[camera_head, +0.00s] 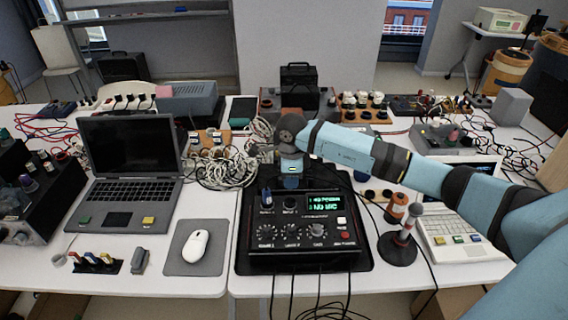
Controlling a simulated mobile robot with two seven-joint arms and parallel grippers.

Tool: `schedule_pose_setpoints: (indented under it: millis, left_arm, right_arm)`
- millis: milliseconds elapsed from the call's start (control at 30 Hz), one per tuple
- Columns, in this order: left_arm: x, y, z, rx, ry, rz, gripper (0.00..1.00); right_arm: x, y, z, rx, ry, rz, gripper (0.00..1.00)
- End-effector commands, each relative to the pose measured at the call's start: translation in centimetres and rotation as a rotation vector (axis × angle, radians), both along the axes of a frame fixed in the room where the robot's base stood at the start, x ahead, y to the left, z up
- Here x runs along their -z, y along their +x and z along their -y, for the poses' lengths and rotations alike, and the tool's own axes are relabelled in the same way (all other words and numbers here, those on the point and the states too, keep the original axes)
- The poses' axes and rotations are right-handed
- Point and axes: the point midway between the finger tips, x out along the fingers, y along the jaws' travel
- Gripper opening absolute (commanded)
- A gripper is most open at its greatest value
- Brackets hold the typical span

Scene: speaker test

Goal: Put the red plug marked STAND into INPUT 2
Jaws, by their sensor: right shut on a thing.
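A black audio box (303,255) stands on a dark mat in the middle of the front table. Its green screen (323,202) shows two lines of text, the second reading NO MIC. A blue plug (266,198) stands in the left one of two sockets on its top panel. The socket to its right (289,204) lies just below my right gripper (291,188). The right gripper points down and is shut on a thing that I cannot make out. I cannot pick out the red plug or its STAND mark. My left gripper is not in view.
A microphone on a round stand (398,247) is right of the box, beside a white laptop (458,238). A mouse (194,246) on a grey pad and a dark laptop (130,158) are left. Tangled cables (222,172) lie behind. Black cables hang over the front edge.

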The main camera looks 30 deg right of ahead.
Motion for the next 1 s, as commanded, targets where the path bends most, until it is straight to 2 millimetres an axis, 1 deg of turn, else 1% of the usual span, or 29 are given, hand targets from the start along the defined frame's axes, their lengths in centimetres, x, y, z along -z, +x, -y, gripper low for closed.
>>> schedule_pose_setpoints:
  millis: [167,367,667,1000]
  left_arm:
    - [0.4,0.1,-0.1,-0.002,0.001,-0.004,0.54]
    - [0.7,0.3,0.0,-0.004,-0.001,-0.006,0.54]
    - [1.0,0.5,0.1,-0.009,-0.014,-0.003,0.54]
    - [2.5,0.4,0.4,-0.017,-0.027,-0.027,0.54]
  right_arm:
    - [0.4,-0.2,0.1,0.006,0.000,0.000,0.02]
    - [1.3,-0.2,0.0,0.006,0.001,-0.001,0.02]
    - [3.4,-0.2,0.1,0.005,-0.001,-0.001,0.02]
    - [5.8,-0.2,0.0,0.004,-0.001,-0.001,0.02]
